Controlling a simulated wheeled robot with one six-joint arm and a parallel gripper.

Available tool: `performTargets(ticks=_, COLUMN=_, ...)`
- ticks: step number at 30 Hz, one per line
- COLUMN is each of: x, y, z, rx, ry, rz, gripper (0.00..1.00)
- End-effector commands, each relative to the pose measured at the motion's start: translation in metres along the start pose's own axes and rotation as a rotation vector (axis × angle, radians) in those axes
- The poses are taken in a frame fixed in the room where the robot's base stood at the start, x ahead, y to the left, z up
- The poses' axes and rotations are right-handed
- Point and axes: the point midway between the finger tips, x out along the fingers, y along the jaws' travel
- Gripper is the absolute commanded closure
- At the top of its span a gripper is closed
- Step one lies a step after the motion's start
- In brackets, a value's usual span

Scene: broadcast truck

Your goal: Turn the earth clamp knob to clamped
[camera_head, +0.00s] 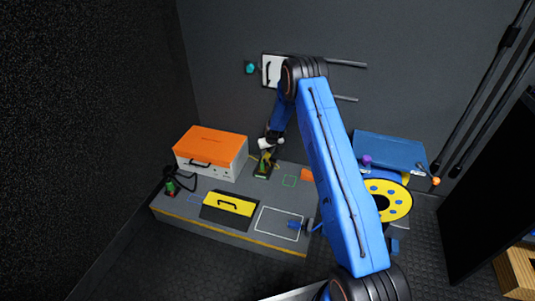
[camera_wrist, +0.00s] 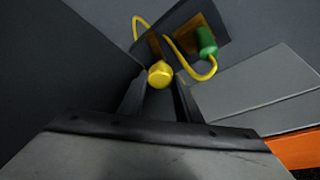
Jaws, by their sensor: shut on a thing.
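The earth clamp knob (camera_wrist: 159,75) is a round yellow knob, seen in the wrist view between my two fingers. My gripper (camera_wrist: 160,82) is shut on it. A yellow cable (camera_wrist: 212,68) loops beside the knob, close to a green cylindrical part (camera_wrist: 207,42) on a brown plate (camera_wrist: 210,24). In the head view my gripper (camera_head: 267,150) points down at the small dark-and-yellow clamp unit (camera_head: 262,170) at the back of the bench. The knob is too small there to make out, and I cannot tell its turned position.
An orange-topped case (camera_head: 210,143) stands just left of my gripper. A yellow-and-black hatch with a handle (camera_head: 229,204) lies on the grey bench (camera_head: 270,232). A yellow reel (camera_head: 398,190) and blue box (camera_head: 388,149) are right of my arm. The wall stands close behind.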

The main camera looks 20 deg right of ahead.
Motion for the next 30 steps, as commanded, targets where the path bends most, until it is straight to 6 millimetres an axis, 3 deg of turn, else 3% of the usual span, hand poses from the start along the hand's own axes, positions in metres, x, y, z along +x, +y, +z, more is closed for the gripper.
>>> performTargets(ticks=30, x=0.0, y=-0.0033, z=-0.0013, rx=0.341, ry=0.001, rz=0.142, gripper=0.92)
